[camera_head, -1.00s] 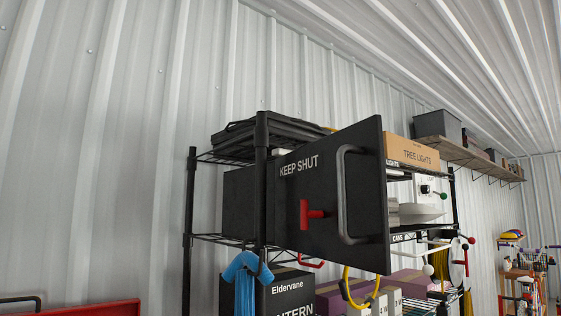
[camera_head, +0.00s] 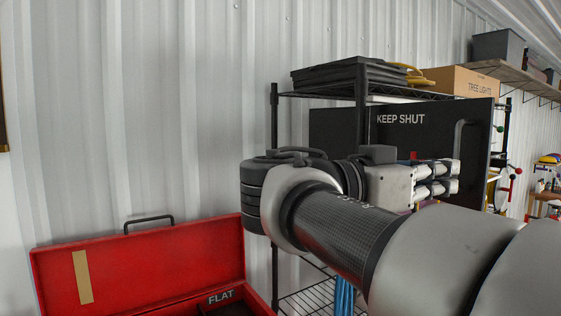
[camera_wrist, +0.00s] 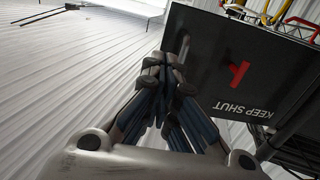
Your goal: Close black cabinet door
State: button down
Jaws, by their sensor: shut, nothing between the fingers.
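The black door (camera_head: 400,138) marked KEEP SHUT stands swung open from the dark cabinet (camera_head: 333,130) on the wire shelf. In the head view my gripper (camera_head: 456,177) is in front of the door's lower part, with its fingertips near the grey bar handle (camera_head: 463,141), and hides much of the face. In the wrist view my gripper (camera_wrist: 163,62) is shut and empty. The door (camera_wrist: 214,62) appears there upside down beside the fingers, with its red latch (camera_wrist: 236,74) and the handle (camera_wrist: 183,52) close to the fingertips. I cannot tell whether they touch.
A wire rack (camera_head: 274,130) carries the cabinet, with black cases (camera_head: 345,73) and a TREE LIGHTS box (camera_head: 463,83) on top. An open red toolbox (camera_head: 150,265) stands at lower left. A ribbed metal wall is behind. A wall shelf (camera_head: 520,72) is at upper right.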

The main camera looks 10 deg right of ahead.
aim_at(473, 174)
jog(key=d, duration=0.2)
jog(key=d+p, duration=0.1)
jog(key=d, duration=0.2)
jog(key=w+d, duration=0.1)
jog(key=d, duration=0.1)
jog(key=shift+d, duration=0.15)
